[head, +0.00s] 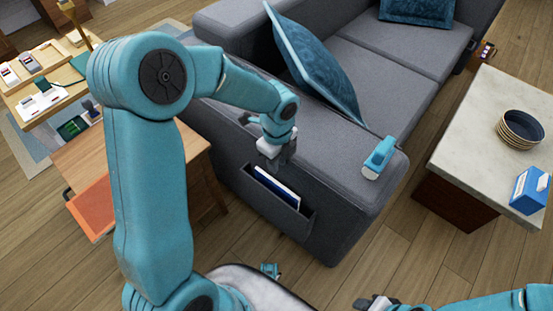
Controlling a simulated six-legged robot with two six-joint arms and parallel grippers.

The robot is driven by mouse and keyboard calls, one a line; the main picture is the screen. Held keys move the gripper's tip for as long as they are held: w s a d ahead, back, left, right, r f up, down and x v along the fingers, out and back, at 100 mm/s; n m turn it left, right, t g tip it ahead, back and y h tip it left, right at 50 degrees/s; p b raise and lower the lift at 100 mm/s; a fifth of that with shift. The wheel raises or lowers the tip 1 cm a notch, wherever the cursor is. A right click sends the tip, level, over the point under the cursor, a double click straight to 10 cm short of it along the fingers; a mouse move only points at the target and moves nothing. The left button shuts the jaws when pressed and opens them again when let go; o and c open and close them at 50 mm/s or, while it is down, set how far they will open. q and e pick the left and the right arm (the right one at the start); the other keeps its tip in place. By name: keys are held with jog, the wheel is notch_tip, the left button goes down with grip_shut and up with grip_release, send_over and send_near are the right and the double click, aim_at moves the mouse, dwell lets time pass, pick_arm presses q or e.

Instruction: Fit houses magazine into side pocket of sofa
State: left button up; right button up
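The grey sofa (340,225) has a side pocket (303,225) on its near arm's outer face. A thin dark blue magazine with a pale edge (278,188) stands in the pocket, its top part showing above the rim and the rest hidden. Its cover is too small to read as houses. My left gripper (277,163) points down just above the pocket, at the magazine's upper left end. Whether its fingers touch or grip the magazine is not clear. My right gripper (374,303) is low at the bottom edge, partly cut off, away from the sofa.
A teal handheld object (379,157) lies on the sofa arm, near a blue cushion (315,65). A stone-topped table (465,135) at right bears stacked bowls (520,130) and a blue box (529,190). A wooden table (130,150) stands left behind my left arm. Floor is clear between sofa and right table.

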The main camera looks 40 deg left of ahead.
pick_arm(q)
jog(key=shift+w+r, duration=0.15)
jog(key=shift+w, duration=0.15)
notch_tip(320, 180, up, 16)
jog(key=p, duration=0.4)
jog(key=shift+s, duration=0.2)
jog(key=shift+s, duration=0.15)
